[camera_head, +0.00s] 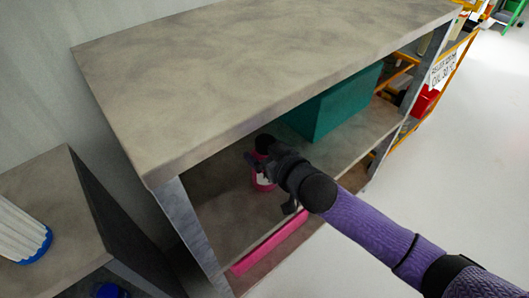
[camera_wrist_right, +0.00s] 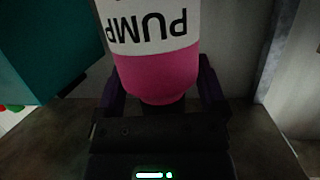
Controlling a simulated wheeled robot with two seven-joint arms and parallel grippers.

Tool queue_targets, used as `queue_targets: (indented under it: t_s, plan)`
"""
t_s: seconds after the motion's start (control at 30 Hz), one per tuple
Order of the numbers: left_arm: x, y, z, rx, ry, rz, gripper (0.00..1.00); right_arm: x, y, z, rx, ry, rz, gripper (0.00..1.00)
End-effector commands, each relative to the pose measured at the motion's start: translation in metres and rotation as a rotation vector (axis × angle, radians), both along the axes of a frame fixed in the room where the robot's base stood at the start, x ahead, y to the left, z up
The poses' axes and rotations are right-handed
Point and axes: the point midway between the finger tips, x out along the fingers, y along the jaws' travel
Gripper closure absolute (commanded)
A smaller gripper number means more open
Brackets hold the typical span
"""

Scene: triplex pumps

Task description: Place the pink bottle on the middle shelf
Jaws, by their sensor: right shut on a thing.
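The pink bottle (camera_head: 264,184) has a white band, and in the right wrist view the bottle (camera_wrist_right: 160,72) shows upside-down "PUMP" lettering. My right gripper (camera_head: 258,162) is shut on it, with purple fingers on both sides of it in the right wrist view. The gripper and bottle are inside the shelf unit, under its top board and over the middle shelf (camera_head: 228,212). I cannot tell whether the bottle's base touches the shelf. My forearm hides part of the shelf. My left gripper does not show.
A teal box (camera_head: 333,105) stands on the same shelf, right of the bottle. The thick top board (camera_head: 260,60) and the left post (camera_head: 185,215) bound the opening. A long pink item (camera_head: 268,243) lies lower down. A dark cabinet (camera_head: 60,190) stands at left.

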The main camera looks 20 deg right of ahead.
Motion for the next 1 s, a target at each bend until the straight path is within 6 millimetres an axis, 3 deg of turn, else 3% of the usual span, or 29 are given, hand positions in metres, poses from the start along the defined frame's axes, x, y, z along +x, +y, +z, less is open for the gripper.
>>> queue_targets:
  t_s: [0.17, 0.2, 0.23, 0.57, 0.73, 1.0]
  plan:
    - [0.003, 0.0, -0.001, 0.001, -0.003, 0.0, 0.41, 0.0, 0.0, -0.002, 0.001, -0.001, 0.0, 1.0]
    - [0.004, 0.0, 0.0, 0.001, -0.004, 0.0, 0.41, 0.0, 0.0, -0.002, 0.0, 0.0, 0.0, 0.04]
    - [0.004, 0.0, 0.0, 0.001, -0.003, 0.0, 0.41, 0.0, 0.0, -0.002, 0.0, 0.0, 0.0, 0.0]
    - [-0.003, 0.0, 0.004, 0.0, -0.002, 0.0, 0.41, -0.005, -0.001, 0.005, 0.0, -0.001, 0.0, 0.0]
    - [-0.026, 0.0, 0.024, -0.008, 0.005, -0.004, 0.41, -0.032, -0.007, 0.019, 0.0, -0.002, 0.0, 0.0]
    - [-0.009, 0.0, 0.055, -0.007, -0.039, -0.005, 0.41, -0.092, -0.022, 0.037, 0.0, -0.002, 0.0, 0.0]
